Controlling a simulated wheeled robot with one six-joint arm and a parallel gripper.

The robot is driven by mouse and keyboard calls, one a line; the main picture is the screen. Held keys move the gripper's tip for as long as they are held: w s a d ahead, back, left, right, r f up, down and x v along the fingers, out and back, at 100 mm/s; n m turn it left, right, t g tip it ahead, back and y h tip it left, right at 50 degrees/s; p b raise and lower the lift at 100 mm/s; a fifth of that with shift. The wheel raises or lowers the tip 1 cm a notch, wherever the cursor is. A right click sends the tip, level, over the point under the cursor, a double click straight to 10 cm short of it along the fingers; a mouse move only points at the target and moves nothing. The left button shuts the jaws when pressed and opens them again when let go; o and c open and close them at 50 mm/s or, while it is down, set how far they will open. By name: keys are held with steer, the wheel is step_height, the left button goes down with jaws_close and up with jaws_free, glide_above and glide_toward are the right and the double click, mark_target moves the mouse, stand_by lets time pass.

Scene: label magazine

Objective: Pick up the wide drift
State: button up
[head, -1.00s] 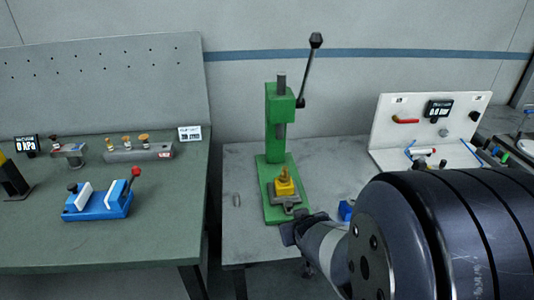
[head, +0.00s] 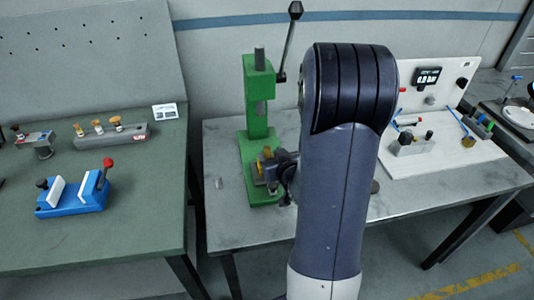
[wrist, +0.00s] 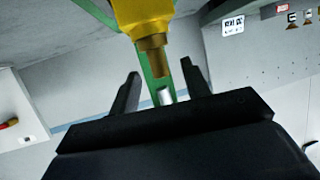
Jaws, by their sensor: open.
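A brass piece (wrist: 153,52) stands up from a yellow block (wrist: 143,12) on the green press (head: 257,100); the wrist view is upside down. In the head view, the yellow block (head: 261,166) is partly hidden by my gripper. My gripper (wrist: 160,68) is open, with a finger on each side of the brass piece; I cannot tell whether they touch. Several brass-headed drifts stand in a grey rack (head: 135,134) on the left bench; the right one (head: 116,122) looks widest there. I cannot tell which piece is the wide drift.
The press handle (head: 288,45) rises above the press, and its silver ram (wrist: 165,96) shows behind the brass piece. A blue clamp (head: 75,193) sits on the left bench. A white panel station (head: 450,150) stands right.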

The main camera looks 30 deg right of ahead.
mark_target(269, 154)
steer(key=shift+f+p+x, duration=0.15)
steer(key=shift+p+x, duration=0.3)
steer(key=shift+x, duration=1.1)
steer(key=shift+f+p+x, duration=0.1)
steer(key=shift+p+x, duration=0.35)
steer(key=shift+x, duration=1.1)
steer(key=shift+s, duration=0.1)
steer(key=shift+c, duration=0.6)
jaws_close()
